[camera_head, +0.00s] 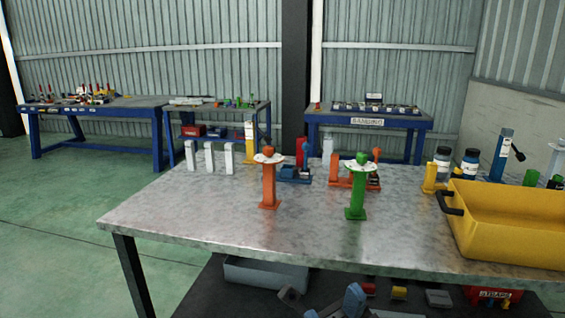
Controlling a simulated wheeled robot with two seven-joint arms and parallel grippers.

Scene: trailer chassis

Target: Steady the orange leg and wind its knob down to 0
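The orange leg (268,188) stands upright on the metal workbench (190,205), left of the middle. It has a square orange foot, a white round dial plate (261,159) near its top and an orange knob (268,150) above the plate. The dial's marks are too small to read. A similar green leg (355,195) with a white plate and green knob stands to its right. Neither of my grippers shows clearly in the head view, and nothing is seen touching the orange leg.
A yellow crate (512,235) with a dark handle fills the bench's right end. Several white blocks (208,157) stand at the back left. Blue and orange fixtures (295,173) and bottles (468,163) stand along the back. The front left of the bench is bare. Other tables stand behind.

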